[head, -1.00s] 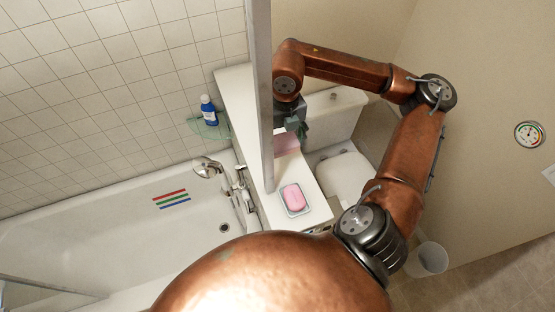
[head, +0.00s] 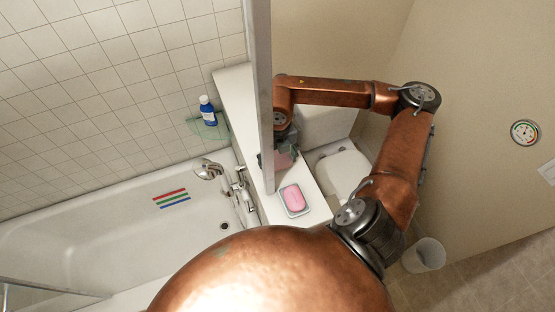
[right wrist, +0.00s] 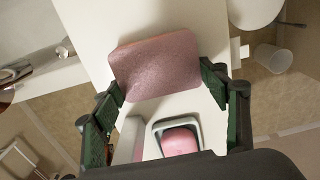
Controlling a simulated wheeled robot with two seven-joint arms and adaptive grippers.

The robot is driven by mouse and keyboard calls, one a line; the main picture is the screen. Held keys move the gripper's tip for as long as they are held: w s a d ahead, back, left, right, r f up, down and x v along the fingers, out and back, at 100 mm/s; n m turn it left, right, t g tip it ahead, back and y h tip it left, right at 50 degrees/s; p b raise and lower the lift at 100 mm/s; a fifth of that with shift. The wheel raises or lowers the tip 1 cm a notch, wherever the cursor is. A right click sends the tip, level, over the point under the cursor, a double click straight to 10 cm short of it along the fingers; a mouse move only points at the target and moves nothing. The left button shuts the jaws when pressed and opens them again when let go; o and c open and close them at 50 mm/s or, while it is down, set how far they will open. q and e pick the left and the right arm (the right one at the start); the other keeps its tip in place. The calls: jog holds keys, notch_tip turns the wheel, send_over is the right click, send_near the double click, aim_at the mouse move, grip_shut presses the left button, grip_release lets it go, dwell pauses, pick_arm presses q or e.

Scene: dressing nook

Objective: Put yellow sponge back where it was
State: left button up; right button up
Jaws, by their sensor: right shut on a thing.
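No yellow sponge shows in either view. My right gripper (head: 279,156) is shut on a dusty-pink sponge-like block (right wrist: 156,66), held between its green-padded fingertips. In the head view the block (head: 284,161) is over the white ledge (head: 270,210), partly hidden by the gripper and a grey post; I cannot tell whether it touches the ledge. In the right wrist view the block lies across the fingertips, with the ledge behind it. My left gripper is not in view.
A pink soap (head: 293,197) in a white dish (head: 304,211) sits on the ledge close to the gripper. The grey post (head: 259,100) stands left of my right arm. A blue bottle (head: 208,112) stands on a green glass shelf (head: 213,130). The toilet (head: 340,175) is to the right.

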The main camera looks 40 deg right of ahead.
aim_at(278, 162)
jog(key=shift+w, duration=0.1)
jog(key=shift+a+f, duration=0.1)
jog(key=shift+f, duration=0.05)
jog(key=o, duration=1.2)
jog(key=shift+r, duration=0.2)
notch_tip(278, 162, up, 12)
jog(key=b, duration=0.2)
